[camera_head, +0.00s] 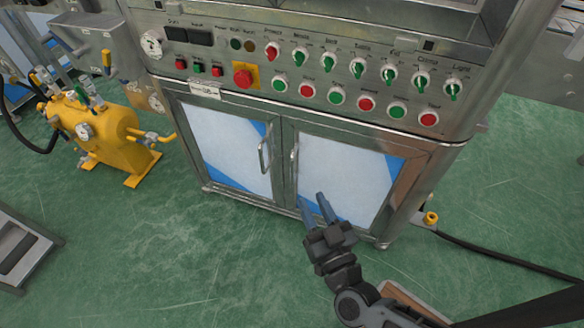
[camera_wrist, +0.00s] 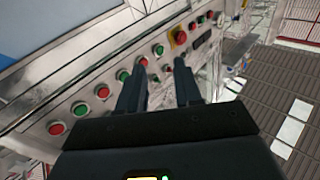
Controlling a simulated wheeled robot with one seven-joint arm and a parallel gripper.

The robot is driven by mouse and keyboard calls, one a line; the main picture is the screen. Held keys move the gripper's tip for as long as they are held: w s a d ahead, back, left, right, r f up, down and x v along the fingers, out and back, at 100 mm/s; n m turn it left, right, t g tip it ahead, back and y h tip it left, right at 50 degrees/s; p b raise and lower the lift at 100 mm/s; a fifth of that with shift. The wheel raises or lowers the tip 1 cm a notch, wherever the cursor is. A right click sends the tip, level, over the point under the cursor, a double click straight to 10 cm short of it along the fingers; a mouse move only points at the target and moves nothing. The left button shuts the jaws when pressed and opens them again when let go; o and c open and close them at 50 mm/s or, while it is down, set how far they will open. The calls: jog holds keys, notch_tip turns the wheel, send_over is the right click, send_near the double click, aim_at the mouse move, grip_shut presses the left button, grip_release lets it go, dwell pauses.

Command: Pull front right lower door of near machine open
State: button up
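The near machine (camera_head: 450,160) is a steel cabinet with two lower doors below a control panel. Its front right lower door (camera_head: 345,175) has a pale panel with blue corners and a steel frame, and looks closed. The right door's handle (camera_head: 294,165) is a vertical bar at the door's left edge, beside the left door's handle (camera_head: 264,155). My gripper (camera_head: 313,202) is in front of the right door's lower left part, below the handle in the picture, with nothing between its fingers. In the wrist view its two fingers (camera_wrist: 160,80) are apart, with the control panel beyond them.
The control panel (camera_head: 320,75) carries several buttons and switches, including a red emergency stop (camera_head: 243,78). A yellow tank (camera_head: 105,130) stands at the left. A black hose (camera_head: 500,252) runs along the floor at the right. The green floor (camera_head: 190,250) before the left door is clear.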

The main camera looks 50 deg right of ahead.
aim_at(292, 163)
jog(key=w+d+f+m+g+h+b, duration=0.45)
jog(key=w+d+f+g+h, duration=0.2)
jog(key=w+f, duration=0.65)
jog(key=shift+m+g+y, duration=0.25)
jog(key=shift+m+g, duration=0.1)
jog(key=shift+g, duration=0.3)
jog(key=shift+r+b+x, duration=0.25)
jog(key=shift+x, duration=1.2)
jog(key=shift+r+b+x, duration=0.25)
jog(key=shift+x, duration=1.25)
jog(key=shift+r+b+x, duration=0.25)
jog(key=shift+x, duration=1.2)
jog(key=shift+w, duration=0.1)
jog(key=shift+a, duration=0.1)
grip_shut()
